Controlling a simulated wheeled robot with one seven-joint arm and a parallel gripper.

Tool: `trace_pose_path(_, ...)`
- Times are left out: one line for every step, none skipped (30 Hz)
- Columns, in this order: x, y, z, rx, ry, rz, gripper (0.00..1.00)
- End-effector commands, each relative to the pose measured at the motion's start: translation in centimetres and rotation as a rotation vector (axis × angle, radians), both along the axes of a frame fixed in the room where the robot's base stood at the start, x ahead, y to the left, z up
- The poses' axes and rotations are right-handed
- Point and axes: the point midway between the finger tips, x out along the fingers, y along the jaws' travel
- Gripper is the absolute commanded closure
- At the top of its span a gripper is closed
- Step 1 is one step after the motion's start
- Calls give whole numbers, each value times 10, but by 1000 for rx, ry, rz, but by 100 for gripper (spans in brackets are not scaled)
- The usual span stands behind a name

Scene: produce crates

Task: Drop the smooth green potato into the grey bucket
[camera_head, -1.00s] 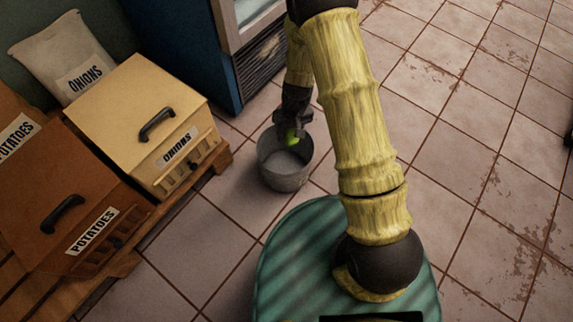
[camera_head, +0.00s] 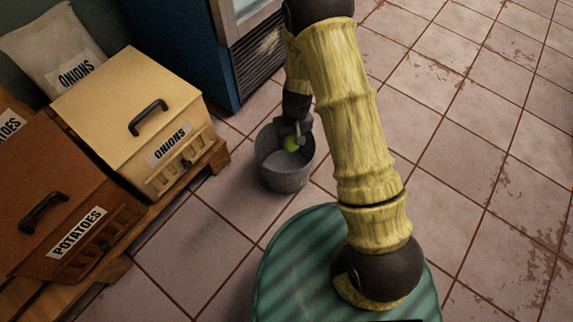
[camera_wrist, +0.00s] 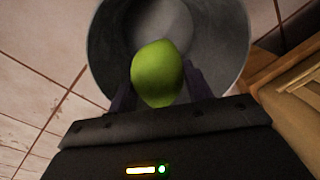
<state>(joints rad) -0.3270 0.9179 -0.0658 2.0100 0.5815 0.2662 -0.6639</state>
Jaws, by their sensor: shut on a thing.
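The smooth green potato (camera_head: 291,144) is held in my gripper (camera_head: 290,132). In the wrist view the potato (camera_wrist: 158,74) sits between the two dark fingers of my gripper (camera_wrist: 160,85). The grey bucket (camera_head: 287,181) stands on the tiled floor, and the potato is over its opening, at about rim height in the head view. In the wrist view the bucket (camera_wrist: 232,40) lies behind the potato, with its pale inside bottom showing. The bucket's far rim is partly hidden by my gripper in the head view.
A pale onions box (camera_head: 130,110) and a brown potatoes box (camera_head: 60,205) stand on a wooden pallet (camera_head: 215,160) at the left. A sack of onions (camera_head: 50,45) is behind them. A blue cabinet (camera_head: 180,50) stands behind the bucket. The floor at right is clear.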

Motion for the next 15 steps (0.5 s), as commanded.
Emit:
trace_pose_path(0, 0, 0, 0, -1, 0, 77)
trace_pose_path(0, 0, 0, 0, -1, 0, 77)
trace_pose_path(0, 0, 1, 0, -1, 0, 77)
trace_pose_path(0, 0, 1, 0, -1, 0, 77)
trace_pose_path(0, 0, 1, 0, -1, 0, 77)
trace_pose_path(0, 0, 1, 0, -1, 0, 77)
trace_pose_path(0, 0, 1, 0, -1, 0, 48)
trace_pose_path(0, 0, 1, 0, -1, 0, 43)
trace_pose_path(0, 0, 1, 0, 0, 0, 35)
trace_pose_path(0, 0, 1, 0, -1, 0, 29)
trace_pose_path(0, 0, 1, 0, 0, 0, 25)
trace_pose_path(0, 0, 1, 0, 0, 0, 25)
trace_pose_path(0, 0, 1, 0, 0, 0, 25)
trace_pose_path(0, 0, 1, 0, 0, 0, 25)
trace_pose_path(0, 0, 1, 0, 0, 0, 25)
